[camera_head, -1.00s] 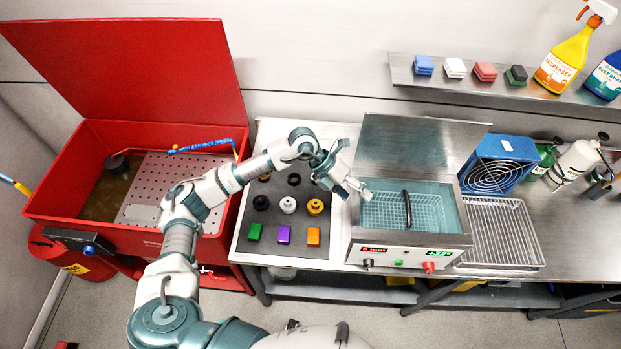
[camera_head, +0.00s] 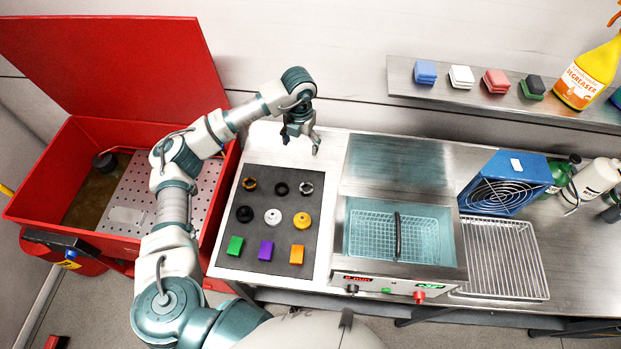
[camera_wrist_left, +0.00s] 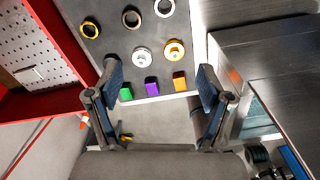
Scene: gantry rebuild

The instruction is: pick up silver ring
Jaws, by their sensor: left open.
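The silver ring (camera_head: 310,188) lies flat on the dark mat (camera_head: 262,172), at the right end of the back row. It also shows at the top edge of the left wrist view (camera_wrist_left: 164,14), partly cut off. A black ring (camera_head: 281,188) and a gold ring (camera_head: 250,184) lie left of it. My left gripper (camera_head: 300,143) is open and empty, pointing down behind the mat's back edge and apart from the ring. In the left wrist view its spread fingers (camera_wrist_left: 158,72) hold nothing between them. My right gripper is not in view.
Round black, white and gold parts (camera_head: 273,217) and green, purple and orange blocks (camera_head: 266,250) stand in front of the rings. The cleaner with its wire basket (camera_head: 370,235) is right of the mat. A red washer bin (camera_head: 70,140) stands left.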

